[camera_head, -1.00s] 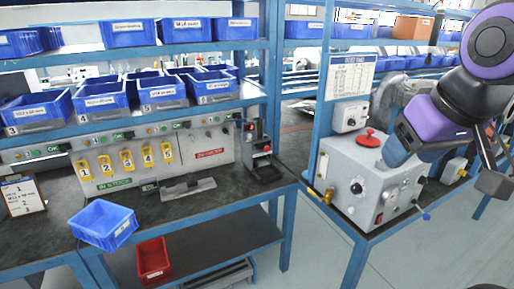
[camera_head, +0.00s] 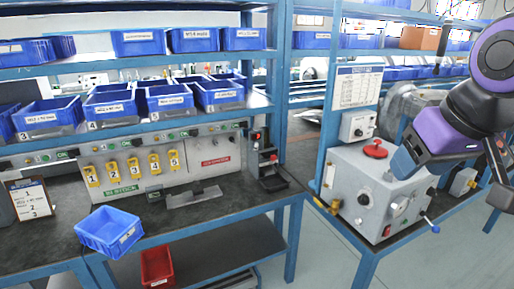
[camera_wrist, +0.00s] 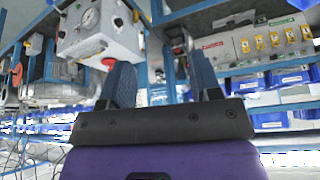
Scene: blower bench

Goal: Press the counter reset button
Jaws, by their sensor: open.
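My gripper (camera_wrist: 163,80) is open and empty in the wrist view, its two dark blue fingers apart with nothing between them. In the head view its blue-grey end (camera_head: 403,162) is at the right, in front of the grey machine box (camera_head: 345,180), and covers part of it. The box has a red knob (camera_head: 375,150) on top and small controls on its front; it also shows upside down in the wrist view (camera_wrist: 120,35). A small grey control box (camera_head: 357,125) hangs above it on the post. I cannot tell which control is the counter reset button.
The left bench holds a blue bin (camera_head: 108,231), a sign board (camera_head: 30,198), a panel with yellow tags (camera_head: 132,167) and a small black device (camera_head: 266,160). Shelves with blue bins rise above. A red bin (camera_head: 156,267) is below. Floor is free between the benches.

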